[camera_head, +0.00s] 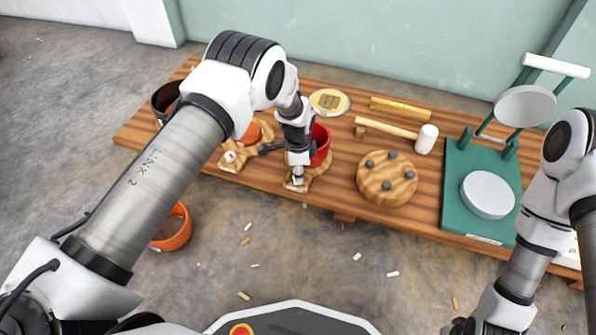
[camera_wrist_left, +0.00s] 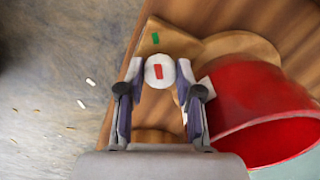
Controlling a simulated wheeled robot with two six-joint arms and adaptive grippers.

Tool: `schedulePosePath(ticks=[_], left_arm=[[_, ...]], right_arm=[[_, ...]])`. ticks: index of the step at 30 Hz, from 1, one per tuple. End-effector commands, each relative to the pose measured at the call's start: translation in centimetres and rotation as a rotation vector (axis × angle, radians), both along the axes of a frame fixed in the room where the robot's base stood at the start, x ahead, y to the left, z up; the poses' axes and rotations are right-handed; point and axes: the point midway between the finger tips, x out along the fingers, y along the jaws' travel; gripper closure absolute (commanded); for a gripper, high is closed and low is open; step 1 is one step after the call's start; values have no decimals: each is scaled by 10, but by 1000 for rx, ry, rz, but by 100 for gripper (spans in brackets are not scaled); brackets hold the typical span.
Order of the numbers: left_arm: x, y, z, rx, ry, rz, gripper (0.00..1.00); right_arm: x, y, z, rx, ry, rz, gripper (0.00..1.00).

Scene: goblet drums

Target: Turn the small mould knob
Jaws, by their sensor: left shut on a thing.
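The white knob (camera_wrist_left: 160,72) with a red mark shows in the left wrist view, between the fingers of my left gripper (camera_wrist_left: 160,92). It sits at the end of a wooden mould base (camera_wrist_left: 183,44). A green mark (camera_wrist_left: 155,38) on the wood lies just beyond the knob, roughly in line with the red mark. My left gripper is shut on the knob, one finger on each side. A red pot (camera_wrist_left: 255,115) stands on the mould beside the right finger. In the head view my left gripper (camera_head: 297,176) points down at the mould's near end and mostly hides the knob.
A second mould with an orange pot and its own knob (camera_head: 229,157) stands to the left. A pegged wooden disc (camera_head: 385,192), a mallet (camera_head: 426,139) and a green press (camera_head: 455,190) stand to the right. An orange bucket (camera_head: 180,236) is on the floor.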

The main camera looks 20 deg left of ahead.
Motion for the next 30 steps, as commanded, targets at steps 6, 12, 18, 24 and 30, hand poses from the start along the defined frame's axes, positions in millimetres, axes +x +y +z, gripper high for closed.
schedulePosePath(ticks=[6,12,18,24,30], left_arm=[[0,0,1,0,0,41,100],[0,0,2,0,0,145,100],[0,0,2,0,0,307,100],[-1,0,1,1,1,496,100],[0,0,1,0,0,686,100]], right_arm=[[0,0,4,0,1,0,60],[-1,0,12,0,2,2,60],[-1,1,23,0,3,4,60],[-2,1,30,1,5,6,60],[-2,1,36,1,5,7,60]])
